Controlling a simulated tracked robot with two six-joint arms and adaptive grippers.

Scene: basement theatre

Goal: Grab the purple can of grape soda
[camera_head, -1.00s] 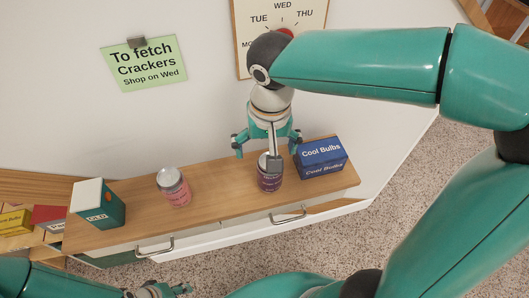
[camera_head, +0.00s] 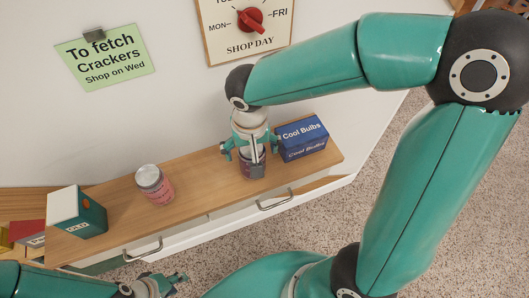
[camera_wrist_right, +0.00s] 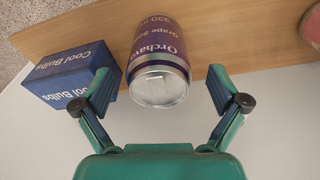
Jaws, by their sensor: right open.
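The purple grape soda can (camera_head: 252,168) stands on the wooden top of the drawer cabinet, partly hidden by my right gripper (camera_head: 250,154) above it. The right wrist view shows the can (camera_wrist_right: 158,48) with its silver end toward me and "Grape" on its side. There my right gripper (camera_wrist_right: 161,90) is open, with one finger on each side of the can's end and gaps on both sides. My left gripper (camera_head: 172,284) is low at the bottom edge, away from the can; its finger spread is unclear.
A blue Cool Bulbs box (camera_head: 303,140) stands close to the right of the can; it also shows in the right wrist view (camera_wrist_right: 68,82). A pink can (camera_head: 154,185) and a green and white box (camera_head: 77,212) stand farther left. The wall (camera_head: 180,110) is behind.

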